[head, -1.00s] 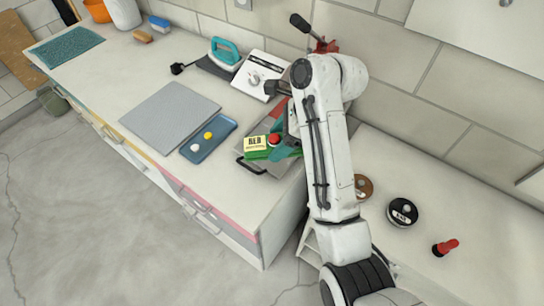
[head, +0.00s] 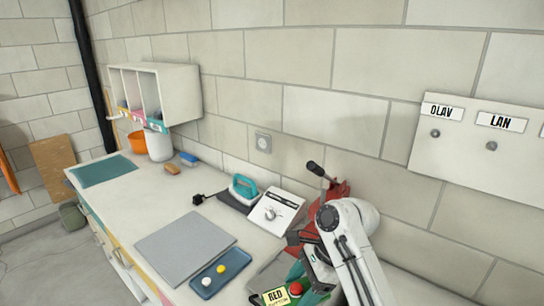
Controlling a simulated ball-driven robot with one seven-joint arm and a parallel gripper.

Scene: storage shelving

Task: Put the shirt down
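No shirt can be made out for certain in the head view. A teal-green piece (head: 318,283), possibly cloth, shows beside a red round button (head: 295,287), partly covered by my arm.
A grey board (head: 187,247) and a blue tray (head: 220,272) with a white and a yellow round piece lie on the counter. A teal iron (head: 243,188), a white box with a dial (head: 276,210) and a red lever device (head: 338,190) stand behind. The counter's left part is mostly clear.

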